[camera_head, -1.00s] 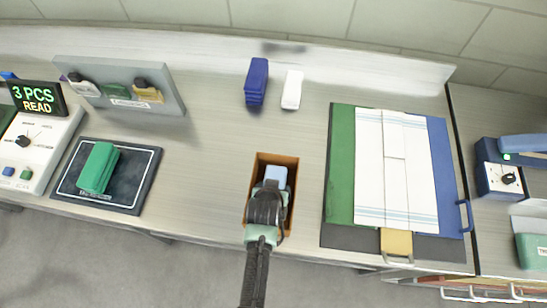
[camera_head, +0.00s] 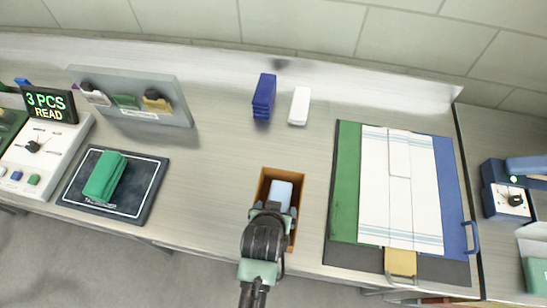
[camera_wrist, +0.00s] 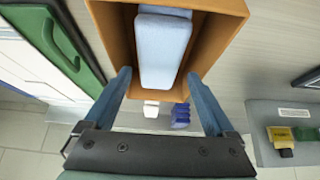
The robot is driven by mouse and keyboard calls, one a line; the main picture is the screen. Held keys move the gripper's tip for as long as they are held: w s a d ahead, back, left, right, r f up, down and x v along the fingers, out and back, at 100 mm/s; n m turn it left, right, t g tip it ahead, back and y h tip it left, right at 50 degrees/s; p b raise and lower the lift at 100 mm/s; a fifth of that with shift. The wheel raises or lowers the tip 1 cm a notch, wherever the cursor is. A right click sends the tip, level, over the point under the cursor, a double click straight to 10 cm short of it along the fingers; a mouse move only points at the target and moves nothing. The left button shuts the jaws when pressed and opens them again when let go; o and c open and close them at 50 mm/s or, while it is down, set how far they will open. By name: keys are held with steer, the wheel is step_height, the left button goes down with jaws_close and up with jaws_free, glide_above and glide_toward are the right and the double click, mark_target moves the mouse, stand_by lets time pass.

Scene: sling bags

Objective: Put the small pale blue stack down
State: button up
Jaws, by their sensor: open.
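The small pale blue stack (camera_head: 281,192) lies inside an open orange-brown box (camera_head: 263,186) at the table's front edge. In the wrist view the stack (camera_wrist: 163,48) lies lengthwise on the floor of the box (camera_wrist: 116,40), with a gap on both sides. My gripper (camera_head: 273,209) is over the front part of the box. The wrist view shows its two blue fingers (camera_wrist: 158,80) spread wide, open and empty, with the stack's near end between their lines but not touched. In the head view my gripper hides the front end of the box.
A dark blue stack (camera_head: 264,97) and a white one (camera_head: 299,106) stand behind the box. A green stack (camera_head: 105,176) lies on a dark pad at left. A board with white cloth (camera_head: 372,190) is at right. The table between pad and box is clear.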

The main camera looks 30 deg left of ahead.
steer(key=shift+v, duration=2.35)
steer(key=w+r+t, duration=0.2)
steer(key=w+r, duration=0.4)
steer(key=r, duration=0.1)
step_height(320, 180, up, 15)
steer(key=m+t, duration=0.1)
steer(key=t, duration=0.4)
glide_above(284, 203)
steer(key=w+d, duration=0.2)
steer(key=w, duration=0.6)
step_height(284, 203, up, 17)
steer(key=w+d+t, duration=0.3)
steer(key=t, duration=0.1)
steer(key=s+d+r+t, duration=0.2)
steer(key=s+r+t, duration=0.1)
steer(key=r, duration=0.6)
steer(key=s+d+r+m+t+h, duration=0.1)
steer(key=s+r, duration=0.4)
steer(key=r, duration=0.5)
steer(key=s+d+r+m+t+h, duration=0.1)
steer(key=s+d+r+t, duration=0.2)
steer(key=r+t, duration=0.3)
step_height(284, 203, up, 4)
steer(key=shift+s+d+f, duration=0.1)
steer(key=shift+s+d, duration=0.15)
steer(key=shift+s, duration=0.45)
